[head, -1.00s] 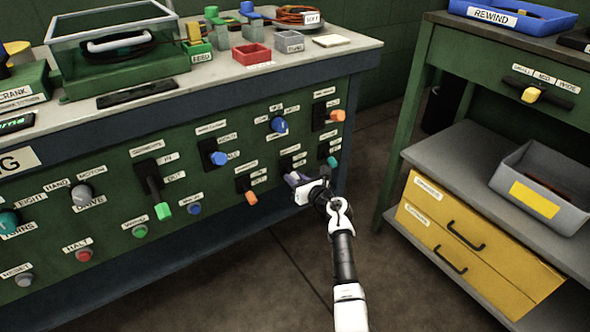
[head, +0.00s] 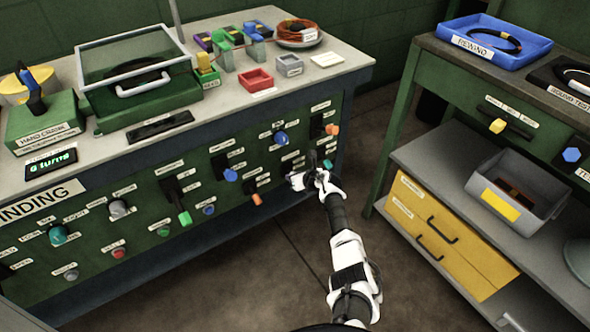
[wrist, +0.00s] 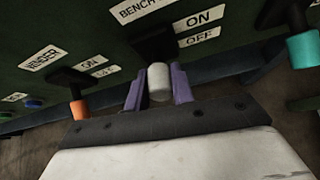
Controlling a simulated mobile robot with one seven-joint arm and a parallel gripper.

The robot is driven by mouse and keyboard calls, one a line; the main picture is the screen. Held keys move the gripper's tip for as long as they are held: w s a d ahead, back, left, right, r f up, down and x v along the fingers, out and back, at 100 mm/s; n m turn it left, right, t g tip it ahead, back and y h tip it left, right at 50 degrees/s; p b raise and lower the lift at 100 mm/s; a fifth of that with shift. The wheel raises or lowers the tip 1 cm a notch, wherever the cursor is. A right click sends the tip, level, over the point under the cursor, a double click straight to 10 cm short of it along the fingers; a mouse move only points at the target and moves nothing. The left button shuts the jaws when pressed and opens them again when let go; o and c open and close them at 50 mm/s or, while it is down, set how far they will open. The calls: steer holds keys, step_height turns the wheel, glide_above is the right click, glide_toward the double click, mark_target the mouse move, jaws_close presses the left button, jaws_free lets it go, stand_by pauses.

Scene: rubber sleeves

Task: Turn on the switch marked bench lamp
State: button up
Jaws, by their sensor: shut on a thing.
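The switch under the label starting "BENCH" (wrist: 145,9) is a black lever with a white-grey tip (wrist: 158,80). The lever hangs down, its tip lower than the OFF label (wrist: 200,37); the ON label (wrist: 205,17) is above that. My gripper (wrist: 158,88) has its purple fingers on either side of the tip and is shut on it. In the head view my gripper (head: 298,180) is at the right part of the green panel, and the wrist hides most of this switch.
An orange-tipped switch (wrist: 80,108) marked "WINDER" or similar is to the left, and a teal-tipped one (wrist: 303,48) to the right. The bench top (head: 345,75) holds several bins and devices. A green side table (head: 440,70) stands right, with open floor between.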

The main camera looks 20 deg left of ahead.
steer(key=shift+w+a+r+g+h+p, duration=0.1)
steer(key=shift+r+g+h+p, duration=0.3)
steer(key=shift+p, duration=0.55)
steer(key=shift+f, duration=0.1)
steer(key=o, duration=1)
steer(key=p+v, duration=0.4)
steer(key=v, duration=0.9)
steer(key=shift+s+r, duration=0.25)
